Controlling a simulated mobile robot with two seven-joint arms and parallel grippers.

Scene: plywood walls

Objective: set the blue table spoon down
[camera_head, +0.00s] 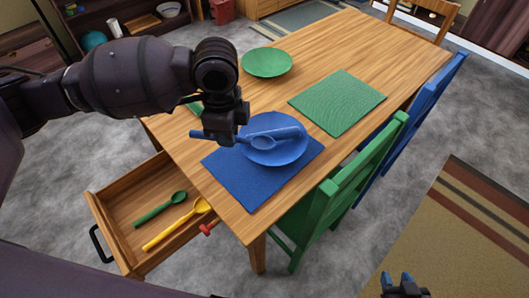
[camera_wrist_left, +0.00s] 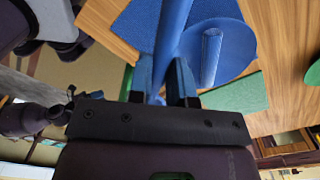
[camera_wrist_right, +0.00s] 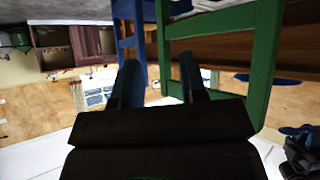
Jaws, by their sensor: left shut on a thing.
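The blue table spoon (camera_head: 262,143) is held by my left gripper (camera_head: 222,138), which is shut on its handle. The spoon's bowl end is over the left part of the blue plate (camera_head: 292,152); I cannot tell whether it touches. In the left wrist view the spoon handle (camera_wrist_left: 170,30) runs up between the fingers (camera_wrist_left: 162,82), beside the blue plate (camera_wrist_left: 235,35). The plate rests on a blue placemat (camera_head: 250,185) on the wooden table (camera_head: 325,55). My right gripper (camera_head: 397,279) is low, away from the table, open and empty; its spread fingers (camera_wrist_right: 160,82) show in the right wrist view.
A green placemat (camera_head: 338,102) and green plate (camera_head: 267,62) are farther back. An open drawer (camera_head: 125,210) holds a green spoon (camera_head: 160,208) and yellow spoon (camera_head: 177,222). A green chair (camera_head: 345,190) stands at the table's right side.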

